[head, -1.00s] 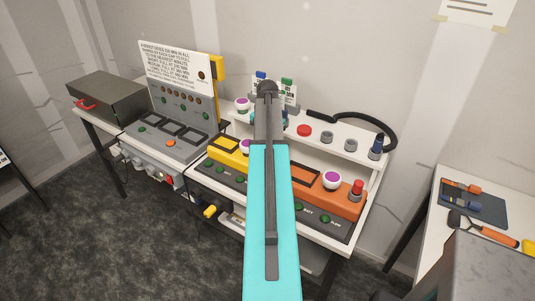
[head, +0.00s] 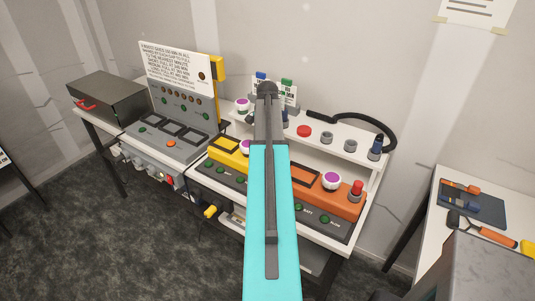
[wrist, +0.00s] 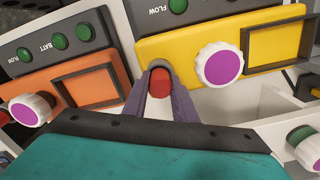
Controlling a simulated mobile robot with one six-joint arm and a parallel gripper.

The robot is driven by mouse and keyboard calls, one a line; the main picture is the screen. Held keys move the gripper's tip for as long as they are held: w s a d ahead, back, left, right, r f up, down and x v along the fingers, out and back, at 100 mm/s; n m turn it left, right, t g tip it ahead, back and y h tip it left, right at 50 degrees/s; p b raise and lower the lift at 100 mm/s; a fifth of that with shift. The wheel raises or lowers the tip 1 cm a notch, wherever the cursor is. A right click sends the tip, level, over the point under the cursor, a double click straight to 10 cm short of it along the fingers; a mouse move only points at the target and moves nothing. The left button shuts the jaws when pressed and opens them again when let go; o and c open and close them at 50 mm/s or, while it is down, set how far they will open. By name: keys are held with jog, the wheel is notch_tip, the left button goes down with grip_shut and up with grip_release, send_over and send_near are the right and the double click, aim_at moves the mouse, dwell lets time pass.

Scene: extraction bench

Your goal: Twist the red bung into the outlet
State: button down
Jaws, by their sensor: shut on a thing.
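In the wrist view my gripper (wrist: 160,98) is shut on a red bung (wrist: 160,83), which shows between its two purple-grey fingers. A dark grey rounded collar (wrist: 158,64) curves around the bung's far side, by the gap between the orange and yellow panels. I cannot tell whether the bung sits in this collar or only in front of it. In the head view my arm hides the gripper and the held bung.
The orange unit (head: 308,176) and yellow unit (head: 229,149) flank my arm. Purple-faced white knobs (head: 332,180) stick up nearby. Another red-topped piece (head: 357,187) stands at the right end. A shelf behind holds a red disc (head: 304,130), grey rings (head: 327,138) and a blue piece (head: 376,143).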

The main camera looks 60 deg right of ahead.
jog(key=m, duration=0.4)
jog(key=shift+p, duration=0.3)
jog(key=c, duration=1.4)
grip_release()
jog(key=n, duration=0.3)
jog(key=shift+n+p, duration=0.3)
jog(key=shift+n, duration=0.1)
jog(key=shift+n+p, duration=0.3)
jog(key=shift+n, duration=2)
